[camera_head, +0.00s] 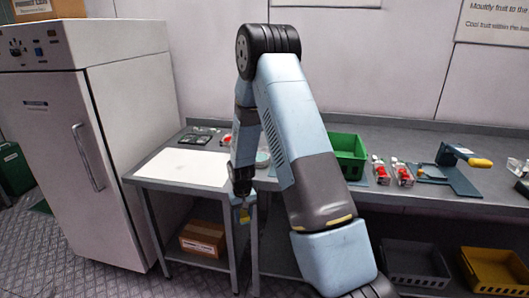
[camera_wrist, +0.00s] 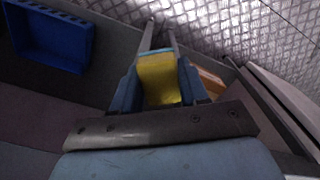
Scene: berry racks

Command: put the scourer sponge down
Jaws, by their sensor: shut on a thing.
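The scourer sponge (camera_wrist: 159,80) is a yellow block between the two fingers of my gripper (camera_wrist: 158,55) in the wrist view. My gripper is shut on it. In the head view, my gripper (camera_head: 243,208) points down in front of the gap between the small side table and the long bench, and a small yellow bit of the sponge (camera_head: 244,215) shows at its tip. The patterned metal floor shows beyond the fingertips in the wrist view, so the sponge is held in the air.
The small table (camera_head: 150,181) carries a white sheet (camera_head: 185,167) and dark trays. The long bench (camera_head: 440,200) holds a green crate (camera_head: 348,152), punnets of red fruit (camera_head: 403,174) and a blue device with a yellow handle (camera_head: 465,158). A cardboard box (camera_head: 203,238) and crates (camera_head: 415,262) sit below. A tall cabinet (camera_head: 60,140) stands left.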

